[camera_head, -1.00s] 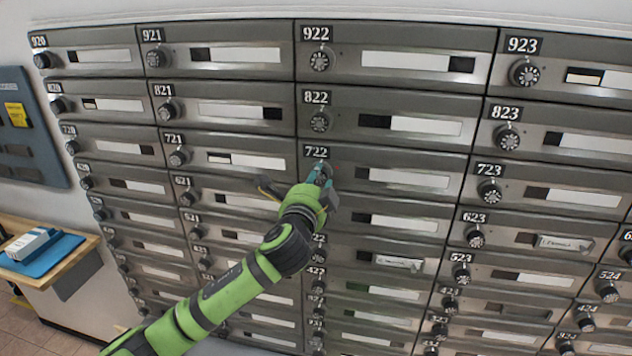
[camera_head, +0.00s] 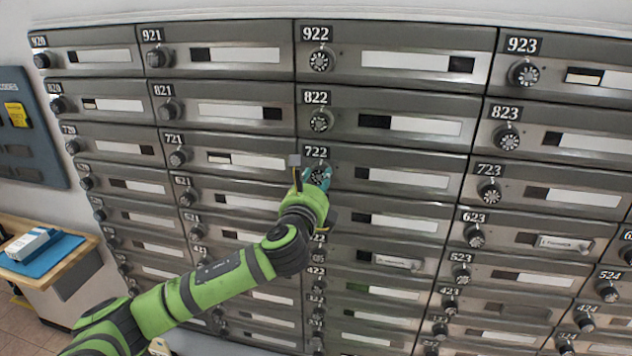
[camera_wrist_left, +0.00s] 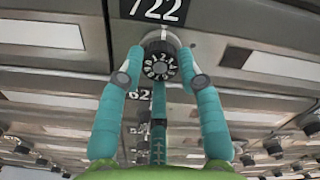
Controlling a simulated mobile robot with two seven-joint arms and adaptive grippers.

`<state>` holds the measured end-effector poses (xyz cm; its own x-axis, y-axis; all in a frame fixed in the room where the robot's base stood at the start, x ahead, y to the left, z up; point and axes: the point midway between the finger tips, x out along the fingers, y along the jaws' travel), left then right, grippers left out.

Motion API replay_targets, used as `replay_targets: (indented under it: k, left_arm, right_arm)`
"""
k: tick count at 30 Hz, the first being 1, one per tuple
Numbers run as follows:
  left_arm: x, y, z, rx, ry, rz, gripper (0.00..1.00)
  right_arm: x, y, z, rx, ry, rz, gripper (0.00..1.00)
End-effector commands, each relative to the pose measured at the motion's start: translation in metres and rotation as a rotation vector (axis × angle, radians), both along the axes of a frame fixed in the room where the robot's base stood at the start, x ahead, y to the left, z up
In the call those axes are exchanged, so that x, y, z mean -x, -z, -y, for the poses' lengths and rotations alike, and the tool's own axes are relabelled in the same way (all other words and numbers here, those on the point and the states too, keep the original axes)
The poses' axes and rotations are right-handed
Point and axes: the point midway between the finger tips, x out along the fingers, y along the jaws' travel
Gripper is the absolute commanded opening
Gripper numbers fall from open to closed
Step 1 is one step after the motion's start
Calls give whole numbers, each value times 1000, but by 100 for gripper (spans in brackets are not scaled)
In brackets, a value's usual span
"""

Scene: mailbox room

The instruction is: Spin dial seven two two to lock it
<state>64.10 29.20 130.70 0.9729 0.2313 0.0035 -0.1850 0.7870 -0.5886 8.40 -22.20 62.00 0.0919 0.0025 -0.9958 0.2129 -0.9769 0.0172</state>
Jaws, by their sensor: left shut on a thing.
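The dial of mailbox 722 (camera_wrist_left: 160,62) is a black round knob with white marks on a silver base, just under the white-on-black 722 plate (camera_wrist_left: 156,10). In the head view the 722 plate (camera_head: 316,152) shows, with the dial (camera_head: 318,174) partly covered by fingers. My left gripper (camera_wrist_left: 162,72) has its teal fingers on both sides of the dial and is shut on it; it also shows in the head view (camera_head: 316,178). My right gripper is in neither view.
Rows of grey mailboxes with dials surround it, with dial 822 (camera_head: 319,121) above and dial 721 (camera_head: 178,158) to the left. A wooden counter (camera_head: 70,262) with a blue mat and a box stands at the lower left.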

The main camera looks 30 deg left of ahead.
Motion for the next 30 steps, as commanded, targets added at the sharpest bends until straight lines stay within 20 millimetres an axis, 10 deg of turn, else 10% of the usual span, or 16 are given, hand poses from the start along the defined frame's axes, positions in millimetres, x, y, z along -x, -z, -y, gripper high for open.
replay_targets:
  k: [30]
  left_arm:
    - [0, 4, 0, -504, 1, -128, 4]
  right_arm:
    - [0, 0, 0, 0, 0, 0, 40]
